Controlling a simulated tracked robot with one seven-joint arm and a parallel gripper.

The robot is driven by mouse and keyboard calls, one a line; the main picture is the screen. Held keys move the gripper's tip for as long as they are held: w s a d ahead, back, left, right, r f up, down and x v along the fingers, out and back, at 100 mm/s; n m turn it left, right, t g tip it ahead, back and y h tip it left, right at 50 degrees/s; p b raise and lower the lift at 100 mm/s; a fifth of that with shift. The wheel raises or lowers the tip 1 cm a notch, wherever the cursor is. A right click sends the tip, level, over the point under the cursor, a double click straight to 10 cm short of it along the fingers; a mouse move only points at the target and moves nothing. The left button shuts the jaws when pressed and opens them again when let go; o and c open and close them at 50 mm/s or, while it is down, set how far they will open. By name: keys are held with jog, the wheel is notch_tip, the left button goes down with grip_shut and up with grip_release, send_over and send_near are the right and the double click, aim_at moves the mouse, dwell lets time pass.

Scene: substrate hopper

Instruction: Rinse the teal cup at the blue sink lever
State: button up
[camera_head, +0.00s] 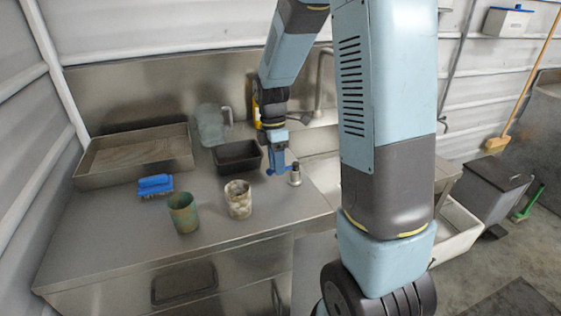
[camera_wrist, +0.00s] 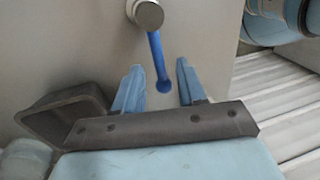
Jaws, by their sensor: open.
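The teal cup (camera_head: 183,214), mottled teal and brown, stands upright on the steel counter at the front left in the head view. The blue sink lever (camera_wrist: 157,60) runs from a round metal post (camera_wrist: 147,14) in the wrist view, and its rounded end appears between my fingers. My gripper (camera_wrist: 159,68) is open, with one finger on each side of the lever and visible gaps. In the head view my gripper (camera_head: 277,162) is low beside the metal post (camera_head: 295,176), far right of the teal cup. The arm partly hides the sink.
A whitish-brown cup (camera_head: 238,199) stands right of the teal cup. A blue brush (camera_head: 155,185), a dark tub (camera_head: 237,156), a clear pitcher (camera_head: 210,127) and a steel tray (camera_head: 100,173) are also on the counter. The counter's front strip is clear.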

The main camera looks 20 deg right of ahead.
grip_shut()
dwell(0.3)
dwell(0.4)
